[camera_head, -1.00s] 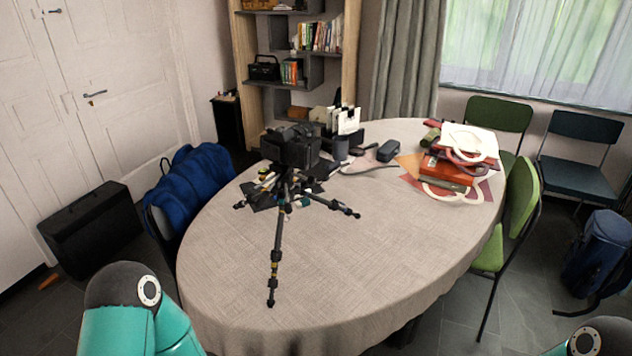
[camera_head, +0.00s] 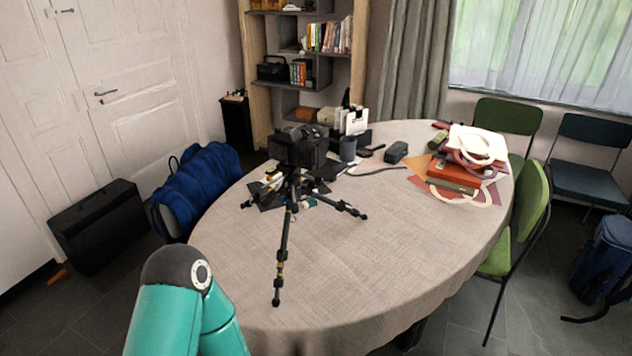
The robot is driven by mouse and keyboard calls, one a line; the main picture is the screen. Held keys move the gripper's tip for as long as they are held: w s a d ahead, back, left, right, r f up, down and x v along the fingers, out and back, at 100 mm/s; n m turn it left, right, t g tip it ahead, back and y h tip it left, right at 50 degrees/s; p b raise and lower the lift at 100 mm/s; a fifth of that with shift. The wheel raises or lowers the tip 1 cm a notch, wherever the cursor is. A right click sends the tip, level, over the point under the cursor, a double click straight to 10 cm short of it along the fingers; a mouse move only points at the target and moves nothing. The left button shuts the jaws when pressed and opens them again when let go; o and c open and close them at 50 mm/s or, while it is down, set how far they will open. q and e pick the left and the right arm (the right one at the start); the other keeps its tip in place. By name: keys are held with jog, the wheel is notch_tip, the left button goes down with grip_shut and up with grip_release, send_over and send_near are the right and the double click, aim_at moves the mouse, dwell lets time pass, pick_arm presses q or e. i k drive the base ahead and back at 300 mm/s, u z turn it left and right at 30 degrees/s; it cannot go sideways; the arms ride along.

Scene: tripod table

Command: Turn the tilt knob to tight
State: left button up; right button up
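A black tripod (camera_head: 285,232) stands on the oval table (camera_head: 370,260) with its legs spread, one leg reaching toward me. A black camera-like box (camera_head: 297,148) sits on top of it. The tilt knob is too small to make out at this distance. My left arm shows at the lower left as a teal link with a dark joint, in front of the near left table edge. Neither gripper is in view.
Several dark items lie around the tripod's feet. A dark cup (camera_head: 347,149), a grey case (camera_head: 396,152) and a pile of bags and books (camera_head: 462,165) are farther back and right. A blue bag (camera_head: 196,188) is left of the table. The table's front right is clear.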

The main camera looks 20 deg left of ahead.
aim_at(319, 180)
jog(key=u, duration=0.1)
jog(key=k, duration=1)
jog(key=u, duration=0.4)
jog(key=i, duration=1)
jog(key=z, duration=0.1)
